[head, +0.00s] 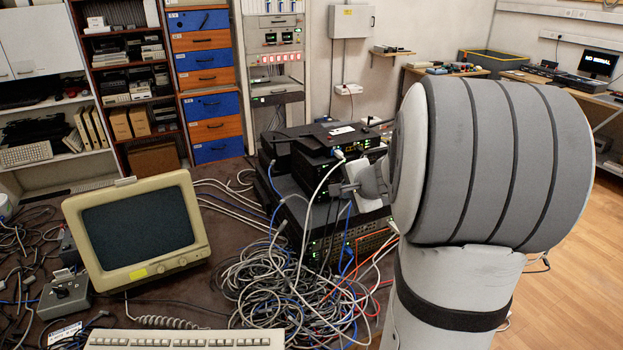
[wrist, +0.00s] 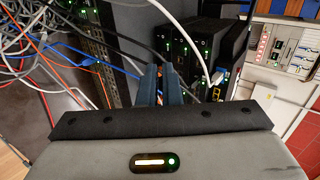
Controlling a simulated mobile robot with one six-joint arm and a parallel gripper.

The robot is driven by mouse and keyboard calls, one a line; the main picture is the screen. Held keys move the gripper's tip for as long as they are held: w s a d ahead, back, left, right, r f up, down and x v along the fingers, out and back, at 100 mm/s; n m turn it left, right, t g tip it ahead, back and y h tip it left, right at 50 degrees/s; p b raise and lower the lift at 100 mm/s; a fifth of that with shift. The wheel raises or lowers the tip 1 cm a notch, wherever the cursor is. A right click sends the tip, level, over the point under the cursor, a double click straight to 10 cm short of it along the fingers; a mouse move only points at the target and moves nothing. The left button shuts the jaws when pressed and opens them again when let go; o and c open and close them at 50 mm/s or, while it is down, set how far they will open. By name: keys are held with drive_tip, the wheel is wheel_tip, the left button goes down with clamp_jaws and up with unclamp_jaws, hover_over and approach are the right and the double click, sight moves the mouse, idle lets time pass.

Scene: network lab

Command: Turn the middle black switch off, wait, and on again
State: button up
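Several black network switches stand stacked on the dark table in the head view. The top black box (head: 338,134) has a white label; a black unit (head: 318,166) with small lights lies under it, and wider dark units (head: 290,205) lie below. I cannot tell for sure which one is the middle switch. In the wrist view, black switch fronts (wrist: 185,55) with green lights lie just beyond my gripper (wrist: 163,70). Its fingers are close together and look shut, with nothing seen held. In the head view my gripper (head: 366,190) is beside the stack, partly hidden by my arm.
A big tangle of cables (head: 290,290) lies in front of the stack, and a white cable (head: 322,190) hangs across its fronts. A beige monitor (head: 138,232) and keyboard (head: 185,340) stand at the left. Drawers and a rack stand behind.

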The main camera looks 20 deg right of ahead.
drive_tip(key=shift+w+d, duration=0.2)
drive_tip(key=shift+d, duration=0.3)
clamp_jaws()
approach(319, 187)
wheel_tip(319, 187, down, 4)
drive_tip(key=shift+f+b, duration=0.1)
drive_tip(key=shift+b, duration=0.3)
drive_tip(key=w+p, duration=0.2)
drive_tip(key=w, duration=0.1)
drive_tip(key=shift+w+r, duration=0.2)
drive_tip(key=shift+w, duration=0.6)
drive_tip(key=shift+a, duration=0.15)
